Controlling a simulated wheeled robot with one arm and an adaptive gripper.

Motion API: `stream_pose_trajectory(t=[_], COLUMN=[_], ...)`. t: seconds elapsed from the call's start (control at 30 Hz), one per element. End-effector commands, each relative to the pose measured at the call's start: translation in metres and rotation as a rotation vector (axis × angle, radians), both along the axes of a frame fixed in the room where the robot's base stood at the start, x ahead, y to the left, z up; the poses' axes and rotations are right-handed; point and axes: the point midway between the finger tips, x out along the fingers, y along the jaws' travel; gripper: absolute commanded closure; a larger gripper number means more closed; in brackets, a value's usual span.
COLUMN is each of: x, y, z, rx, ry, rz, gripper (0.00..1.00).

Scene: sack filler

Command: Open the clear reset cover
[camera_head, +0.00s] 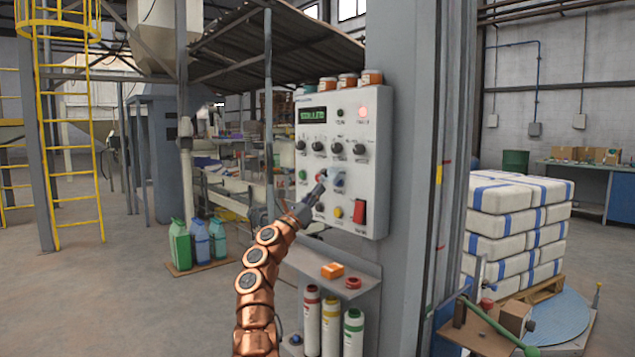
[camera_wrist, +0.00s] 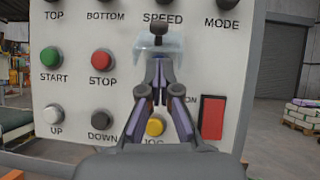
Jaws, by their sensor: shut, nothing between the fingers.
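The clear reset cover (camera_wrist: 145,50) is a pale, see-through flap on the control panel, below the SPEED knob in the wrist view. It also shows as a small bluish piece (camera_head: 338,179) in the head view. My gripper (camera_wrist: 159,64) is shut and empty, its fingertips at the lower edge of the cover. I cannot tell whether they touch it. In the head view my gripper (camera_head: 321,180) reaches the panel from the lower left. My fingers hide what lies under the cover, and I cannot tell how far the cover is raised.
The grey control panel (camera_head: 312,131) is crowded with knobs and buttons. STOP (camera_wrist: 102,60) is left of my fingers, a yellow button (camera_wrist: 155,126) is behind and below them, and a red switch (camera_wrist: 212,118) is to the right. A shelf (camera_head: 325,260) with small items juts out below.

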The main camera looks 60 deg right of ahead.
Motion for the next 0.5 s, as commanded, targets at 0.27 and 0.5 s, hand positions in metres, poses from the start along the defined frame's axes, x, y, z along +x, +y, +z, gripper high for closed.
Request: stream_pose_trajectory(t=[0.27, 0.5], x=[0.001, 0.002], y=[-0.004, -0.005], z=[0.023, 0.027], rx=[0.000, -0.001], ry=[-0.001, 0.002], rz=[0.000, -0.001], gripper=[1.00, 1.00])
